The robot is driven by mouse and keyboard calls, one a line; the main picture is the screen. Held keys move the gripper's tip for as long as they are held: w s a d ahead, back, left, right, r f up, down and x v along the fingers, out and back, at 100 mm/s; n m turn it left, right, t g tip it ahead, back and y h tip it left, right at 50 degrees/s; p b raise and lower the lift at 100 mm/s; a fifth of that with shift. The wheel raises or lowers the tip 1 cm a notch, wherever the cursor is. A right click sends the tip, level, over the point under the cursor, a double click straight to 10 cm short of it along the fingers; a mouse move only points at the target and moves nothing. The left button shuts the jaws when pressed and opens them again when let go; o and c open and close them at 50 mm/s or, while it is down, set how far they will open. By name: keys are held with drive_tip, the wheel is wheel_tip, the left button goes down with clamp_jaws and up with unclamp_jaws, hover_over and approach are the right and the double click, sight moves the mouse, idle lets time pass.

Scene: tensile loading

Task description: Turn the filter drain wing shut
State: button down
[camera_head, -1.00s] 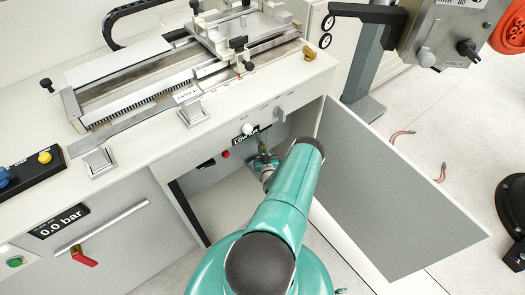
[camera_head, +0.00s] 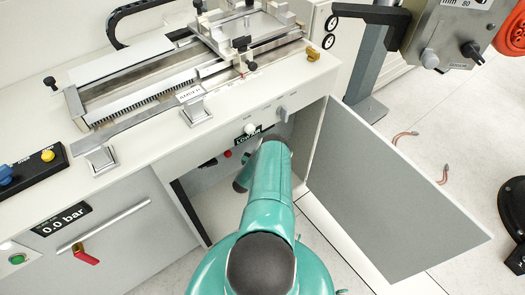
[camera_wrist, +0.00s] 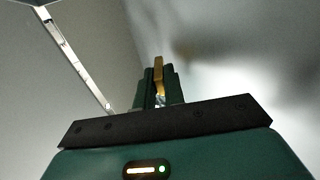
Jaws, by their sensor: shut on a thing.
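In the wrist view my gripper (camera_wrist: 157,88) has its dark green fingers closed together. A narrow brass-yellow piece, seemingly the filter drain wing (camera_wrist: 159,66), shows between the fingertips and sticks up past them. It looks upright in this view. The filter body and the wing's seat cannot be made out. In the head view my arm reaches into the open cabinet under the bench and hides the gripper and the wing.
The cabinet door (camera_head: 385,190) stands open to the right of my arm. The bench (camera_head: 130,155) with its sliding-table machine overhangs the cabinet. A red-handled valve (camera_head: 84,255) and a 0.0 bar display (camera_head: 61,219) are on the left front panel.

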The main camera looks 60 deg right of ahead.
drive_tip(key=shift+w+m+g, duration=0.15)
drive_tip(key=shift+m+g, duration=0.45)
drive_tip(key=shift+g, duration=0.6)
drive_tip(key=c, duration=1.5)
unclamp_jaws()
drive_tip(key=a, duration=0.4)
drive_tip(key=w+a, duration=0.1)
drive_tip(key=a, duration=0.8)
drive_tip(key=shift+w+a, duration=0.2)
drive_tip(key=shift+a, duration=0.15)
drive_tip(key=shift+o, duration=0.3)
